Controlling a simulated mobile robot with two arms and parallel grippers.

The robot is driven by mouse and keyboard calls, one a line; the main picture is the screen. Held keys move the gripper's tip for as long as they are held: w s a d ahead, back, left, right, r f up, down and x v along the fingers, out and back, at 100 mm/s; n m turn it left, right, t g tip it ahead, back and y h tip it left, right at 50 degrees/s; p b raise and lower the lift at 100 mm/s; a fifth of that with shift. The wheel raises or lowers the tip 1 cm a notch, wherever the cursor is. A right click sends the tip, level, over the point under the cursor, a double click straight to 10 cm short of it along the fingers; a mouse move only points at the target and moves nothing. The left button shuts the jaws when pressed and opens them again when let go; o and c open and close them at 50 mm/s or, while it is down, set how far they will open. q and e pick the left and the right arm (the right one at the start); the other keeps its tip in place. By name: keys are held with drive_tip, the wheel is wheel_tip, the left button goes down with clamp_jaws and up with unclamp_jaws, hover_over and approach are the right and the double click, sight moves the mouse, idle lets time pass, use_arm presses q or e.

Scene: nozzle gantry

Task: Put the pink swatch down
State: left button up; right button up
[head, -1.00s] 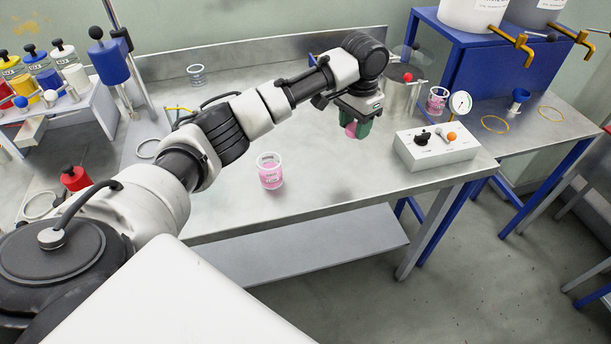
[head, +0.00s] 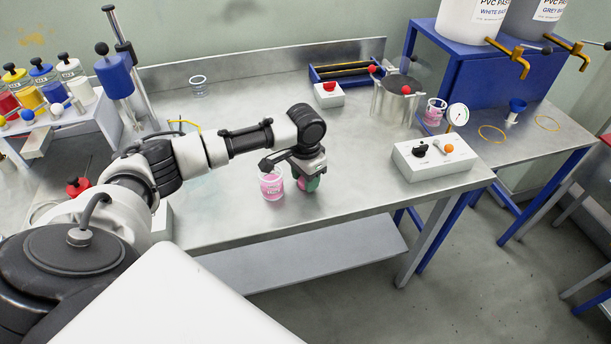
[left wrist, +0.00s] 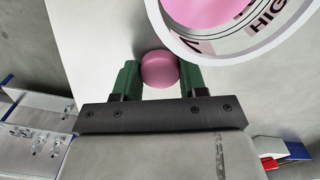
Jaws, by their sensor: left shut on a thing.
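My left gripper (head: 308,182) is low over the steel bench, just right of the clear cup of pink liquid (head: 271,186). In the left wrist view its green fingers (left wrist: 159,75) are shut on the round pink swatch (left wrist: 159,68). The swatch also shows as a small pink patch at the fingers in the head view (head: 301,184). The cup's rim is close beside the swatch in the left wrist view (left wrist: 268,45). I cannot tell whether the swatch touches the bench. My right gripper is not in view.
A control box with knobs (head: 433,160) stands to the right on the bench (head: 350,180). Bench between gripper and control box is clear.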

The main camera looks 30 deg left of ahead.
use_arm(q)
drive_tip(key=shift+f, duration=0.15)
drive_tip(key=o, duration=0.9)
wheel_tip(320, 180, up, 12)
drive_tip(key=shift+b, duration=0.35)
idle(0.3)
